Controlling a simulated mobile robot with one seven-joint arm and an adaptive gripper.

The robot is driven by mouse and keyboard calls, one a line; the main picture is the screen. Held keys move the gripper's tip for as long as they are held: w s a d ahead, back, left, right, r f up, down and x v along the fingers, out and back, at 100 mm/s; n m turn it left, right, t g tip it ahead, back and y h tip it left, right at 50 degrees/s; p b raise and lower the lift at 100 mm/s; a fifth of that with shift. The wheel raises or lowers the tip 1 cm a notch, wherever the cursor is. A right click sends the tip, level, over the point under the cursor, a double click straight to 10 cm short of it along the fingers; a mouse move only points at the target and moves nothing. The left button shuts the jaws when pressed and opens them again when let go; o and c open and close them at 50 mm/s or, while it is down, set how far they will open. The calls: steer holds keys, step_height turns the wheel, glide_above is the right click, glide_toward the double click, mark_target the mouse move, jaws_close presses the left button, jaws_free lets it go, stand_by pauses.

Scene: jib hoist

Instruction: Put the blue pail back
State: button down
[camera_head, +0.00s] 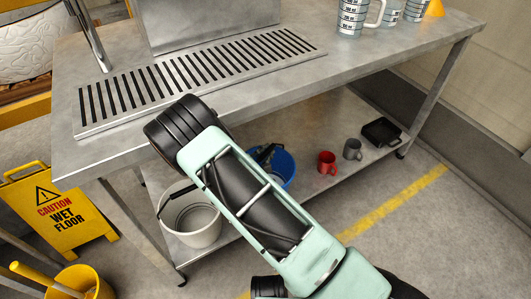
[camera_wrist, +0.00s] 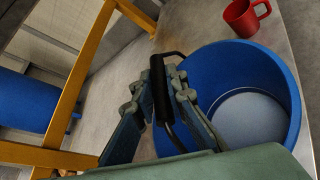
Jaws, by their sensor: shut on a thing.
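The blue pail (camera_head: 284,165) shows in the head view at the table's lower shelf, partly hidden behind my arm. In the wrist view the pail (camera_wrist: 222,68) is at the right, open side toward the camera and empty. My gripper (camera_wrist: 162,92) is shut on the black grip of its wire handle, beside the rim. In the head view my gripper (camera_head: 265,154) is mostly hidden by my arm, with a bit showing over the pail. Whether the pail's bottom touches the shelf I cannot tell.
A white pail (camera_head: 196,222) stands left on the lower shelf (camera_head: 320,197). A red mug (camera_head: 327,162), a grey mug (camera_head: 352,149) and a black tray (camera_head: 382,132) are to the right. The steel tabletop (camera_head: 270,97) is above. A wet-floor sign (camera_head: 60,215) and yellow bucket (camera_head: 80,281) stand left.

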steer(key=shift+w, duration=0.1)
steer(key=c, duration=1.9)
jaws_free()
steer(key=shift+f, duration=0.1)
steer(key=shift+c, duration=0.2)
steer(key=p+v, duration=0.3)
steer(key=v, duration=0.9)
